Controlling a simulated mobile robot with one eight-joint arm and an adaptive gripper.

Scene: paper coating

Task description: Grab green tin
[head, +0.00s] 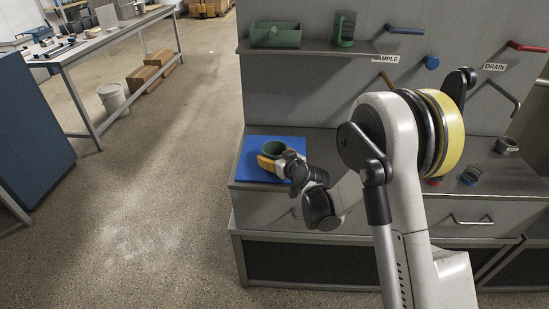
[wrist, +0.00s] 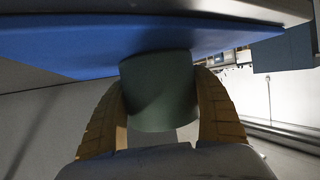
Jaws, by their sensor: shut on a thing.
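The green tin (head: 273,149) is a short open-topped round can at the left end of the grey bench, over the blue mat (head: 252,170). My gripper (head: 272,161) has its yellow fingers closed around the tin's sides. In the wrist view the dark green tin (wrist: 158,90) sits between the two yellow fingers of my gripper (wrist: 160,110), with the blue mat (wrist: 70,45) right beside its far end. I cannot tell whether the tin still touches the mat.
A shelf (head: 300,46) above the bench holds a green box (head: 275,35) and a green mug (head: 344,29). A tape roll (head: 507,145) and a striped can (head: 471,175) lie at the bench's right. Open floor (head: 160,190) lies left.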

